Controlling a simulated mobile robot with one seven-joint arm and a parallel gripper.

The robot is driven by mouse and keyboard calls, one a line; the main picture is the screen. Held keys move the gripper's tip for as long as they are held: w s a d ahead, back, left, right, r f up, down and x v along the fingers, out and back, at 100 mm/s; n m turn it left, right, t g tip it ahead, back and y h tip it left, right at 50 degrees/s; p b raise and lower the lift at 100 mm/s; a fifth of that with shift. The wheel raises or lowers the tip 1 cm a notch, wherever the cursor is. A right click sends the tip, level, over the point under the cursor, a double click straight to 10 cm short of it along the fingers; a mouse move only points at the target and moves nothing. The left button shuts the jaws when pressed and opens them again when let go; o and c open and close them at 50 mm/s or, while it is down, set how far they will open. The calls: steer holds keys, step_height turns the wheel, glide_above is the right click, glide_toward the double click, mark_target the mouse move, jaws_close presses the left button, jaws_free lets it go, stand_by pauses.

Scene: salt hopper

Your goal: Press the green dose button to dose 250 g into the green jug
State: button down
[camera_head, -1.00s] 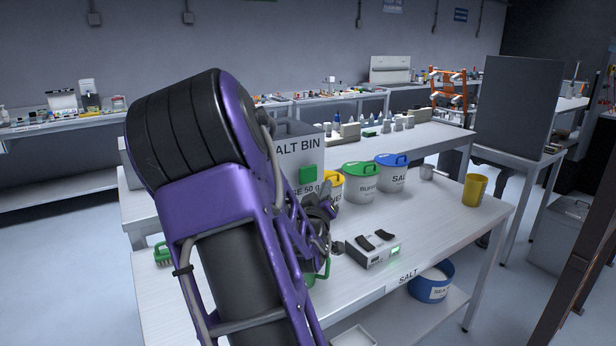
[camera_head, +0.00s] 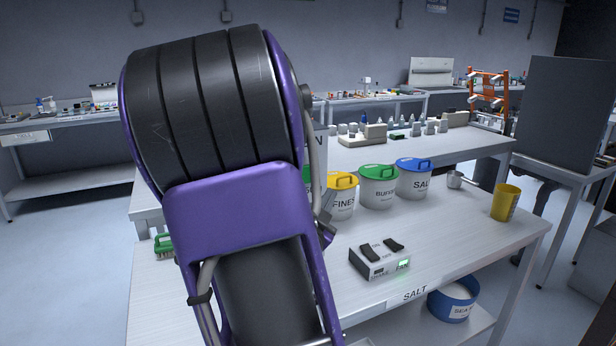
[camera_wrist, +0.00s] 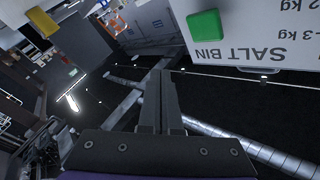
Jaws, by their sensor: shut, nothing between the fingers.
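The white salt bin (camera_wrist: 262,45) appears upside down at the top right of the wrist view, with the square green dose button (camera_wrist: 204,26) on its face. My gripper (camera_wrist: 161,78) is shut and empty; its fingertips lie below and left of the button in that view, apparently apart from it. In the head view my purple and black arm covers most of the bin (camera_head: 321,155) and my fingers. A sliver of the green button (camera_head: 307,175) shows at the arm's edge. The green jug is hidden in both current views.
A switch box (camera_head: 379,261) with two black rockers and a lit green display stands at the bench front. Tubs with yellow (camera_head: 341,181), green (camera_head: 379,172) and blue (camera_head: 413,165) lids stand behind it. A yellow cup (camera_head: 505,203) is at the right. A green brush (camera_head: 164,246) lies left.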

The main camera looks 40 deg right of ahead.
steer(key=shift+s+m, duration=0.15)
steer(key=shift+m, duration=0.25)
glide_toward(317, 173)
steer(key=d, duration=0.4)
steer(key=shift+w+r+b, duration=0.4)
steer(key=shift+w+r, duration=0.05)
steer(key=shift+w, duration=0.35)
steer(key=shift+w+d, duration=0.1)
steer(key=shift+w, duration=0.05)
stand_by(1.5)
steer(key=shift+w+b, duration=0.25)
steer(key=shift+b, duration=0.05)
steer(key=shift+w+d, duration=0.3)
steer(key=shift+w, duration=0.6)
stand_by(0.9)
steer(key=shift+s, duration=0.1)
steer(key=shift+s+a+b, duration=0.2)
steer(key=shift+s+b, duration=0.05)
steer(key=shift+s, duration=0.3)
steer(key=shift+s+a+b, duration=0.2)
steer(key=shift+s+b, duration=0.05)
steer(key=shift+s, duration=0.35)
